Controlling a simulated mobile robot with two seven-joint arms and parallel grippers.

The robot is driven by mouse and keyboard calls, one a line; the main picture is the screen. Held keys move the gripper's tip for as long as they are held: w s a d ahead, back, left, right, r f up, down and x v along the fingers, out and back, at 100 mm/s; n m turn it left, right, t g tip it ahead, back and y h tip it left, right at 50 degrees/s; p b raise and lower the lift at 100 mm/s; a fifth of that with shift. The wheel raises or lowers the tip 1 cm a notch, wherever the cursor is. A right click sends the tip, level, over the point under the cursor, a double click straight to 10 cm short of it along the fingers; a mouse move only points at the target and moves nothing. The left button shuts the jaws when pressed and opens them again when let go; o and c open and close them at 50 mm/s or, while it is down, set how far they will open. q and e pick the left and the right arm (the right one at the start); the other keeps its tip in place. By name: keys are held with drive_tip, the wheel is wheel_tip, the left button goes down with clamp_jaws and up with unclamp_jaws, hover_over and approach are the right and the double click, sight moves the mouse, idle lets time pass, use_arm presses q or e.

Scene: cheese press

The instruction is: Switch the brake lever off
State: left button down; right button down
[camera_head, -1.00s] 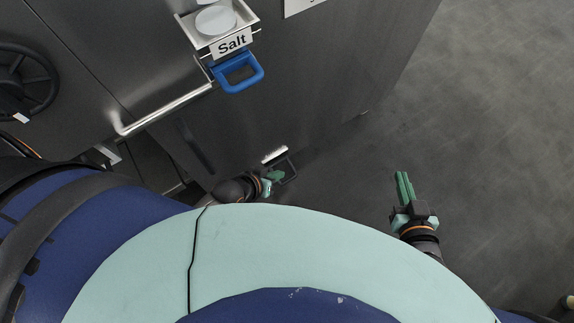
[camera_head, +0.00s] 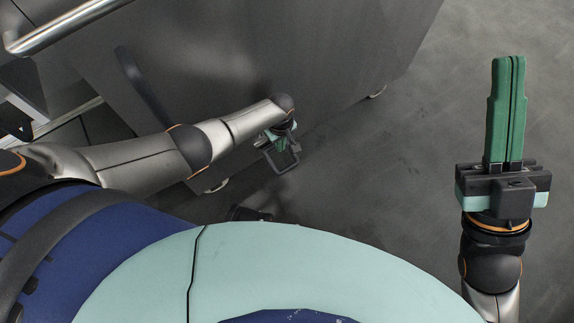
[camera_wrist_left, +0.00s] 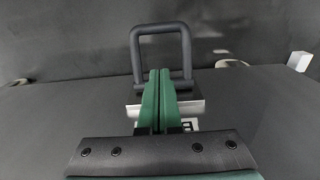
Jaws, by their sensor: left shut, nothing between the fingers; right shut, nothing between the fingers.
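The brake lever is a black squared loop (camera_wrist_left: 160,28) on a silver bracket with a partly hidden label (camera_wrist_left: 188,112). In the head view the loop (camera_head: 283,168) hangs low beside the dark metal cabinet. My left gripper (camera_wrist_left: 160,74) is shut and empty. Its green fingertips overlap the lower part of the loop in the left wrist view; I cannot tell whether they touch it. In the head view my left gripper (camera_head: 277,136) is partly hidden by its own wrist. My right gripper (camera_head: 509,60) is shut and empty, pointing up the picture at the right, well away from the lever.
The dark metal cabinet (camera_head: 240,60) fills the upper left, with a silver rail (camera_head: 65,27) at the top left. A caster (camera_head: 377,92) shows under its edge. Open grey floor (camera_head: 420,150) lies between the cabinet and my right gripper.

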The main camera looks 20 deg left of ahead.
idle(0.3)
